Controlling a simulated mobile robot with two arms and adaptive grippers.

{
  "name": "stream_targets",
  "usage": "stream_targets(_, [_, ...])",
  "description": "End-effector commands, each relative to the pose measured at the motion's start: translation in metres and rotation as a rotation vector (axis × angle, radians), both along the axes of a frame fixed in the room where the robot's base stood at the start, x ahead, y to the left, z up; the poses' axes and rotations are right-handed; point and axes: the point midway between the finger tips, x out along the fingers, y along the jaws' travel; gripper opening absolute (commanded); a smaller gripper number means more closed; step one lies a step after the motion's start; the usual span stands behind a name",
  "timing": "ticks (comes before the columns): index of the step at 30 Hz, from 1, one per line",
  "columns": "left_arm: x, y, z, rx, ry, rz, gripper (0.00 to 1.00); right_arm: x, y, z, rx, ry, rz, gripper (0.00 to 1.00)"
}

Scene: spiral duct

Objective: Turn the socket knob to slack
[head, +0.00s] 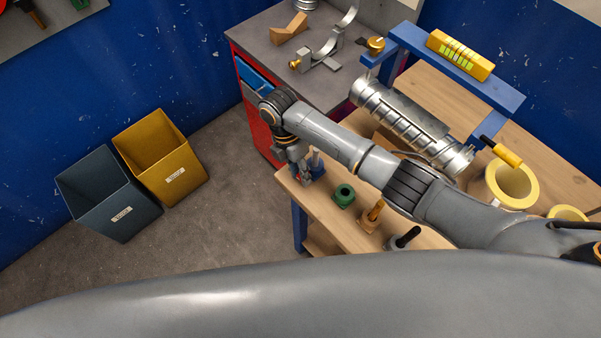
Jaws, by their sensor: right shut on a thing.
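My right arm reaches across the wooden workbench from the right. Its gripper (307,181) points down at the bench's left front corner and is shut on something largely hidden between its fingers. No part is clearly readable as the socket knob, and I see no slack mark. A green socket-like block (344,195) stands just right of the gripper. My left gripper is not in view.
A tan block with an orange peg (373,215) and a grey block with a black handle (404,239) line the bench edge. Behind my arm lie a ribbed metal duct (411,122) and a blue frame (457,69). Yellow (183,180) and dark bins (120,217) stand left.

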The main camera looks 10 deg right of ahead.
Motion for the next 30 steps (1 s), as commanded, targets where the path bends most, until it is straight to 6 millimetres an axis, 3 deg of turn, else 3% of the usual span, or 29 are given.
stream_targets(20, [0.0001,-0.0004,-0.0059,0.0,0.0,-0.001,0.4,0.0015,0.0004,-0.0004,-0.041,0.054,0.0,0.0])
stream_targets(21, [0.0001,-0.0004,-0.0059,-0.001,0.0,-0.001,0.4,0.0014,0.0004,-0.0005,-0.041,0.054,0.0,0.37])
stream_targets(23, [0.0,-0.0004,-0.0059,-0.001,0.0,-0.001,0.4,0.0014,0.0004,-0.0005,-0.041,0.054,0.0,0.49])
stream_targets(30, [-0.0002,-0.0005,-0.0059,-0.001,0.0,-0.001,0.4,0.0013,0.0006,-0.0006,-0.039,0.054,0.0,0.52])
